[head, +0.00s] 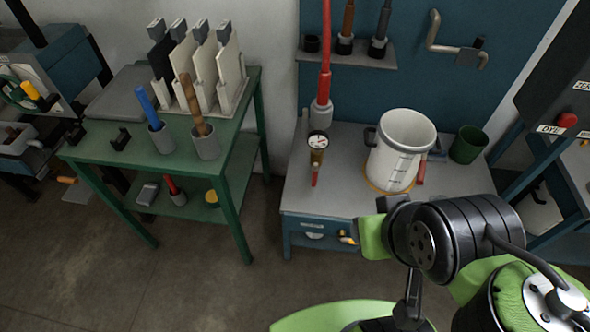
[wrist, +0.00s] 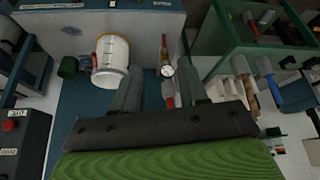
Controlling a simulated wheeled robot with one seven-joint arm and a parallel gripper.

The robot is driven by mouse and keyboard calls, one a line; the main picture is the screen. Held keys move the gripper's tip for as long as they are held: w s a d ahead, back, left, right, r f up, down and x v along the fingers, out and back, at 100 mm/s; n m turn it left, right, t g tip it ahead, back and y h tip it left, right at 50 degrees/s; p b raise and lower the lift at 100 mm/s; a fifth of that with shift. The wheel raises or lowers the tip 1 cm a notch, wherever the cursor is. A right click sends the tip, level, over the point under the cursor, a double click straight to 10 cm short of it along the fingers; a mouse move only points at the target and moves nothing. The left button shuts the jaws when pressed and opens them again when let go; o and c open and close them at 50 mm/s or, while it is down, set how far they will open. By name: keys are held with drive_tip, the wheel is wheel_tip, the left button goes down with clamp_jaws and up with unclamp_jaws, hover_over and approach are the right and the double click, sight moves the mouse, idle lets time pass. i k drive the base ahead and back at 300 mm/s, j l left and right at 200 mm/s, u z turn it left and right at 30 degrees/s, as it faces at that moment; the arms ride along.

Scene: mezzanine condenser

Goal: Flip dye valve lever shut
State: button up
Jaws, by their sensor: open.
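The dye valve has a brass body (head: 317,158) with a round white gauge (head: 318,140) above it, at the left of the grey bench in the head view. Its red lever (head: 314,177) points toward the bench's front edge, in line with the red hose (head: 325,55). In the wrist view the picture is turned over; the gauge (wrist: 167,71) and red lever (wrist: 164,42) show beyond the fingers. My gripper (wrist: 161,76) is open and empty, its two fingers apart, with the hose between them. In the head view, my arm is at the lower right and the fingers are hidden.
A white jug (head: 400,145) stands right of the valve, with a dark green cup (head: 467,145) beyond it. A green table (head: 110,150) with upright boards and tool cups stands left. A shelf (head: 350,55) hangs on the blue panel. The floor in front is clear.

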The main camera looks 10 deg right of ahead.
sight(315, 172)
drive_tip(key=i+u, duration=0.15)
drive_tip(key=u, duration=0.3)
drive_tip(key=i+u, duration=0.1)
drive_tip(key=u, duration=0.35)
drive_tip(key=i+l+u, duration=0.1)
drive_tip(key=u, duration=0.35)
drive_tip(key=i+l+u, duration=0.1)
drive_tip(key=u, duration=0.35)
drive_tip(key=i+l+u, duration=0.1)
drive_tip(key=u, duration=0.35)
drive_tip(key=l+u, duration=0.25)
drive_tip(key=u, duration=0.15)
